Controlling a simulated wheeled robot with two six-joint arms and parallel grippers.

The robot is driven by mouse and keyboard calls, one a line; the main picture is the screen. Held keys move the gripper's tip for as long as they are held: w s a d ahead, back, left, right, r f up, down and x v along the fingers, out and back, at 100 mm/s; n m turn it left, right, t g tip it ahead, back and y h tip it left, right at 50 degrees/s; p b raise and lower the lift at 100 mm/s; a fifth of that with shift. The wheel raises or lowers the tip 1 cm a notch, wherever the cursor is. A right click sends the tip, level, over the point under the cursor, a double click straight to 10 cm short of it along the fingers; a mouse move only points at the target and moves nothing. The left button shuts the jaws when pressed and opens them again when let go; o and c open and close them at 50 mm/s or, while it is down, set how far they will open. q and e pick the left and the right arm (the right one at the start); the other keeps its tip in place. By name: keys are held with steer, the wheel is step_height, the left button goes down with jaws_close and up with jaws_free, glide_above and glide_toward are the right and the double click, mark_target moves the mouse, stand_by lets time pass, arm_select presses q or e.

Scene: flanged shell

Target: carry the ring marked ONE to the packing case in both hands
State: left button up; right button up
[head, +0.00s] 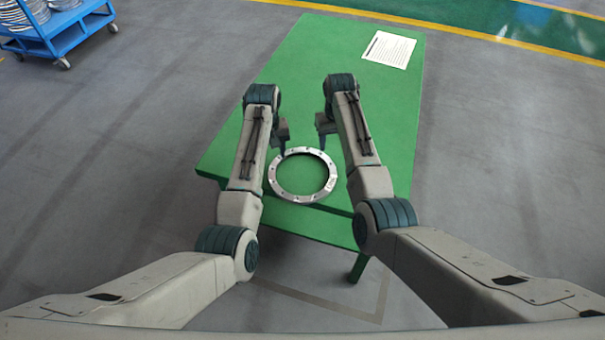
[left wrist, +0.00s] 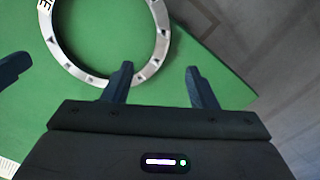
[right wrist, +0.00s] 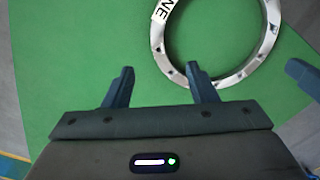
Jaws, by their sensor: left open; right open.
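The ring marked ONE (head: 303,198) is a silver flanged ring with bolt holes, lying flat on the green table (head: 240,150). Part of its white label shows at the top of the right wrist view (right wrist: 165,12). My left gripper (head: 283,150) is open at the ring's far left side; in the left wrist view its fingers (left wrist: 160,72) are apart and empty, beside the rim. My right gripper (head: 322,145) is open at the far right side; in the right wrist view its fingers (right wrist: 160,72) are empty, beside the rim. No packing case is in view.
A white printed sheet (head: 389,50) lies at the table's far right. A blue cart (head: 60,35) with coiled material stands on the grey floor at the top left. The table between ring and sheet is clear. The ring lies close to the table's near edge.

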mark_target(273, 177)
arm_select(q)
step_height(273, 177, down, 11)
steer(key=shift+r, duration=0.1)
arm_select(e)
step_height(273, 177, down, 11)
steer(key=shift+r, duration=0.1)
arm_select(q)
jaws_close()
arm_select(e)
jaws_close()
stand_by(0.9)
arm_select(q)
steer(key=shift+w+r, duration=0.1)
steer(key=shift+w, duration=0.05)
arm_select(e)
steer(key=shift+w+r, duration=0.1)
steer(key=shift+w, duration=0.05)
